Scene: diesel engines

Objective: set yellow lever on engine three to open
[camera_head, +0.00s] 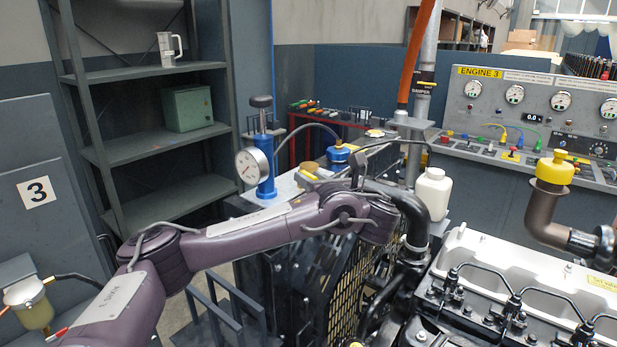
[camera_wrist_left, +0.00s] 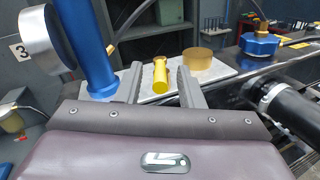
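The yellow lever (camera_wrist_left: 160,76) shows in the left wrist view as a short yellow bar, its near end toward me, on a light grey plate. A small yellow piece (camera_head: 308,174) at the same spot shows in the head view. My left gripper (camera_wrist_left: 158,88) is open, with one finger on each side of the lever in the picture. I see gaps on both sides; I cannot tell how far beyond the fingertips the lever is. In the head view my left arm hides the gripper fingers. My right gripper is in neither view.
A blue cylinder (camera_head: 265,165) with a round gauge (camera_head: 250,166) stands left of the lever. A brass disc (camera_wrist_left: 211,63) and a blue cap (camera_wrist_left: 261,45) are to its right. A white bottle (camera_head: 433,193) and the engine (camera_head: 500,262) stand right of my arm. The ENGINE 3 panel (camera_head: 540,97) is behind.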

